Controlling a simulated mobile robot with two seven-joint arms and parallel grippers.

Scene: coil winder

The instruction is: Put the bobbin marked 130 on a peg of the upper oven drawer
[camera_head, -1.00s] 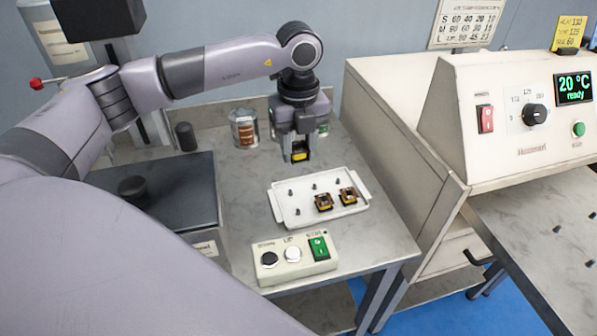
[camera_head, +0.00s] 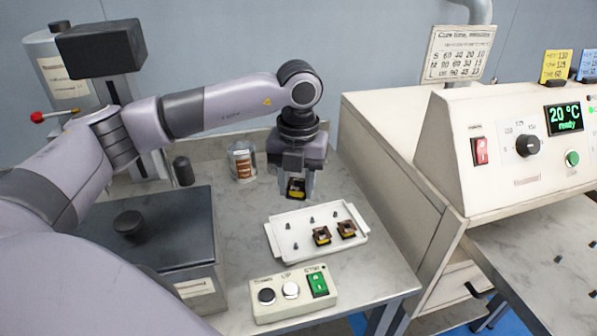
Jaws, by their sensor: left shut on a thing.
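My left gripper (camera_head: 297,192) is shut on a dark bobbin (camera_head: 296,187) with a yellow band, held above the table behind the white tray. Any number on it is too small to read. Two similar bobbins, one (camera_head: 321,236) left of the other (camera_head: 347,229), sit on the right part of the white tray (camera_head: 283,247); their marks cannot be read either. At the right, a pulled-out oven drawer (camera_head: 520,262) shows a flat grey top with several short, bare pegs. My right gripper is not in view.
The oven (camera_head: 500,185) reads 20 °C, ready. A drawer handle (camera_head: 473,290) shows beneath. A switch box (camera_head: 292,293) is in front of the tray. A can (camera_head: 242,161) stands behind. The oven's side wall (camera_head: 395,165) rises right of the table.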

